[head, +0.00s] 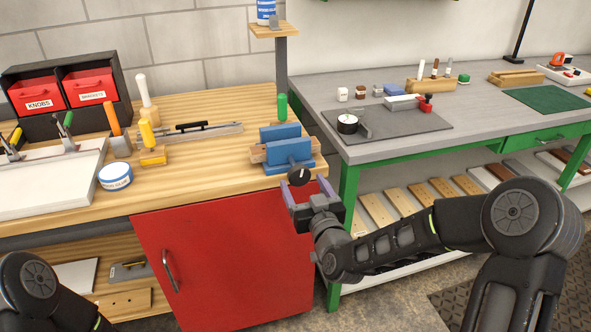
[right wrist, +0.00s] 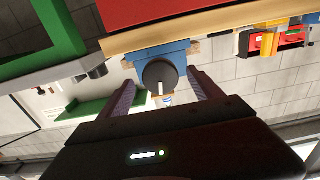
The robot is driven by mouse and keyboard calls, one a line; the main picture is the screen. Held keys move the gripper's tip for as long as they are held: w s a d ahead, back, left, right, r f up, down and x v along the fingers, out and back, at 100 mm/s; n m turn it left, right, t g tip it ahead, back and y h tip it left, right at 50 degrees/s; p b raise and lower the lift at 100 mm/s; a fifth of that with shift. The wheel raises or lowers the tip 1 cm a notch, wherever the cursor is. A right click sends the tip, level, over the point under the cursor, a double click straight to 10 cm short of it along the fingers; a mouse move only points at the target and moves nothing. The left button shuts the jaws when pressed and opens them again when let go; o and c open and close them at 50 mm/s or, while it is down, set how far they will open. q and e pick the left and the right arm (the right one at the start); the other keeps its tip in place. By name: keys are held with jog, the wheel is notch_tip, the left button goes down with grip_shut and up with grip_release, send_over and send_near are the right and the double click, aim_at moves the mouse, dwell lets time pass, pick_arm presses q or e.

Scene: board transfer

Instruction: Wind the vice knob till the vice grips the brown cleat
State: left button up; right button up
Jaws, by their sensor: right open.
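The blue vice (head: 283,146) stands at the right front corner of the wooden bench. A brown cleat (head: 256,153) sits between its jaws and sticks out at the left; whether the jaws touch it I cannot tell. The black vice knob (head: 299,176) with a white mark faces the bench front. It also shows in the right wrist view (right wrist: 160,77). My right gripper (head: 308,187) is open, its purple-grey fingers on either side of the knob, apart from it as far as I can see. Of my left arm only a black link shows at the lower left; its gripper is out of view.
A red cabinet door (head: 225,255) is below the vice. A green-legged table (head: 380,140) stands to the right. On the bench are a white tin (head: 115,177), a yellow-handled tool (head: 150,140) and red drawers (head: 90,86). The bench front left of the vice is clear.

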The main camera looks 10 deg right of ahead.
aim_at(295, 170)
jog(key=w, duration=0.4)
jog(key=w+p, duration=0.1)
jog(key=w, duration=0.2)
jog(key=shift+a, duration=0.25)
jog(key=c, duration=1.3)
jog(key=shift+c, duration=0.3)
jog(key=shift+f, duration=0.1)
